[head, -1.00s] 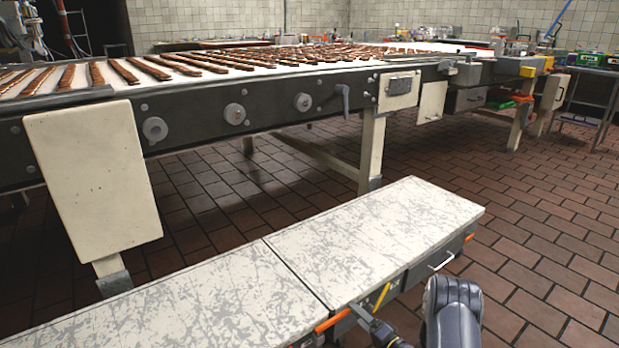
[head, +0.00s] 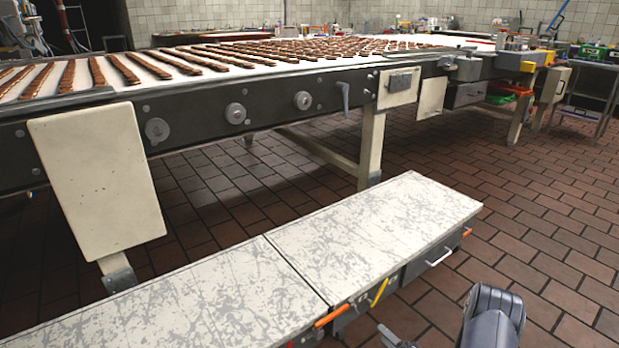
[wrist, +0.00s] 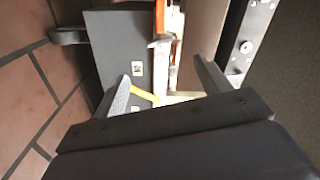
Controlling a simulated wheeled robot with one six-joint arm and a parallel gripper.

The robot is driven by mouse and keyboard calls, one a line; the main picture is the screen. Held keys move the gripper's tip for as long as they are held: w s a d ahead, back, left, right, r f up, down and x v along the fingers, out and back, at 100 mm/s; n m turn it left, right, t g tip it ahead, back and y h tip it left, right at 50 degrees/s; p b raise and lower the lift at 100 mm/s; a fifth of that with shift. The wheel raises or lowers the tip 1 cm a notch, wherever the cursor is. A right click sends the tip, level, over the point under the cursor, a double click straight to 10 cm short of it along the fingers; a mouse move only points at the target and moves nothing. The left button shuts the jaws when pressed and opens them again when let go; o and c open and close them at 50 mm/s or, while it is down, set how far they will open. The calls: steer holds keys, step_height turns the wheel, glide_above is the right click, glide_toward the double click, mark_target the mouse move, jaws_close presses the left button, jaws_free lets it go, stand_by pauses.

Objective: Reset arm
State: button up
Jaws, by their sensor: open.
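My gripper (wrist: 163,86) is open in the wrist view, its two dark fingers spread with nothing held between them. It faces the front side of the low bench, where an orange handle (wrist: 160,18) and a yellow strip (wrist: 143,95) show. In the head view my arm (head: 492,316) is at the bottom right, beside the bench (head: 385,233). A small part of the gripper shows at the bottom edge, apart from the orange handle (head: 332,315).
A long conveyor (head: 205,132) carrying rows of chocolate-coated bars runs across the back. The bench top is bare and worn. A metal cart (head: 590,95) stands at the far right. The tiled floor (head: 540,220) right of the bench is clear.

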mark_target(358, 312)
steer(key=b+x, duration=0.3)
steer(key=x, duration=0.7)
steer(key=shift+w+a+f, duration=0.15)
steer(key=shift+a, duration=0.1)
steer(key=shift+m+p, duration=2)
steer(key=shift+m, duration=8.8)
steer(key=shift+b, duration=0.55)
